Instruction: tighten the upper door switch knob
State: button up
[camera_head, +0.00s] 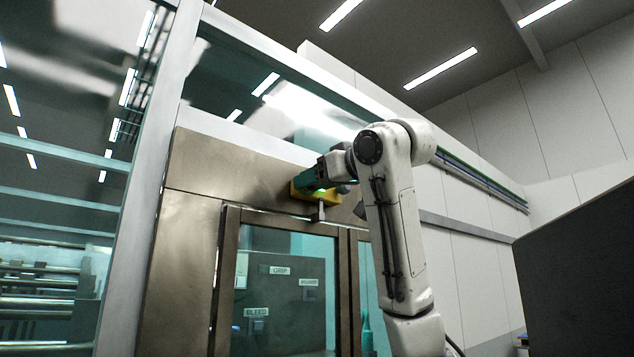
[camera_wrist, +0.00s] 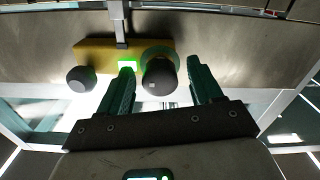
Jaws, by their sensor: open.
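The yellow door switch (camera_head: 328,200) is mounted above the glass door in the head view, with a green light glowing beside my gripper (camera_head: 312,181). In the wrist view the yellow switch body (camera_wrist: 95,55) carries a lit green indicator (camera_wrist: 127,66). One dark round knob (camera_wrist: 160,80) stands out at its right end, with a green collar behind it. A second dark knob (camera_wrist: 81,79) is to the left, outside the fingers. My gripper (camera_wrist: 160,66) is open, its two teal fingers on either side of the right knob with a narrow gap showing at each side.
A metal latch bar (camera_wrist: 121,28) meets the switch in the wrist view. Below the switch is a brown-framed glass door (camera_head: 285,285) with labelled panels behind it. A pale post (camera_head: 150,160) stands left and a dark panel (camera_head: 580,270) right.

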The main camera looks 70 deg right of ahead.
jog(key=b+v, duration=0.4)
jog(key=v, duration=0.6)
jog(key=shift+s, duration=0.25)
dwell(0.4)
